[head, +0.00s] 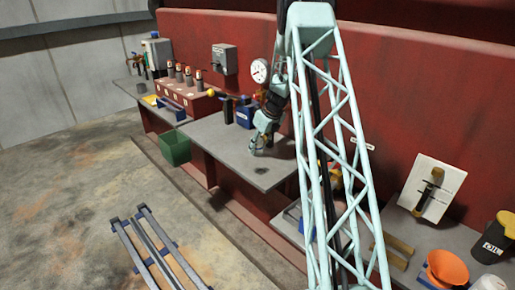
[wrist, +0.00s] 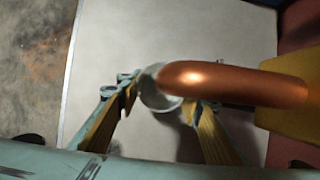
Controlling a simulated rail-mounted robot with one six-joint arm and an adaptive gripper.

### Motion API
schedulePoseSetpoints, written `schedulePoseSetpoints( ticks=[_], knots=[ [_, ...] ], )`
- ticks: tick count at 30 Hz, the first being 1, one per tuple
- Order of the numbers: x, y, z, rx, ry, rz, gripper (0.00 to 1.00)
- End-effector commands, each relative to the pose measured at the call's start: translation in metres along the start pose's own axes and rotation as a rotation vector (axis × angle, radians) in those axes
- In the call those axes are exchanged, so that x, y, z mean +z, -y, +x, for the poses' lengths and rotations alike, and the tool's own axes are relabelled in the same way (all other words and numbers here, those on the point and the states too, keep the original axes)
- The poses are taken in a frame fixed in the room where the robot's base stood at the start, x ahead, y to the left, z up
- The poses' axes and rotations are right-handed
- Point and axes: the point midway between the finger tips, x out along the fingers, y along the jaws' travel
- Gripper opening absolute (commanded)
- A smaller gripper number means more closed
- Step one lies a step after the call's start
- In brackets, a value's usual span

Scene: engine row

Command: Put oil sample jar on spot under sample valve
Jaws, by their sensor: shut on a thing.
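In the wrist view, the oil sample jar (wrist: 150,97) shows as a pale round rim between the yellow-padded fingers of my gripper (wrist: 163,98), which is shut on it. The copper spout of the sample valve (wrist: 235,82) reaches in from the right and overlaps the jar's rim. The spot beneath is hidden. In the head view, my gripper (head: 256,147) is low over the middle grey bench (head: 215,140). I cannot make out the jar there, nor tell if it touches the bench.
A dark mark (head: 261,171) lies on the bench in front of my gripper. A blue container (head: 245,115) and a dark bottle (head: 226,110) stand behind it to the left. A round gauge (head: 260,71) is on the red wall. A green bin (head: 175,148) stands left of the bench.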

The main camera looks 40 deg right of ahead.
Motion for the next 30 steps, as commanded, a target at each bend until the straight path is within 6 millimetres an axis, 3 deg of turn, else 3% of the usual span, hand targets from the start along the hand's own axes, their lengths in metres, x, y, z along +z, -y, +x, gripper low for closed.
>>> schedulePoseSetpoints(
  ticks=[10,11,15,30],
  knots=[
    [-0.0013,0.0001,0.0025,0.0,0.0,0.0,0.23],
    [-0.0011,0.0001,0.0021,0.0,0.0,0.0,0.36],
    [-0.0011,0.0001,0.002,0.0,0.0,0.0,0.47],
    [0.0001,0.0004,-0.0044,-0.001,0.0,-0.001,0.47]
  ],
)
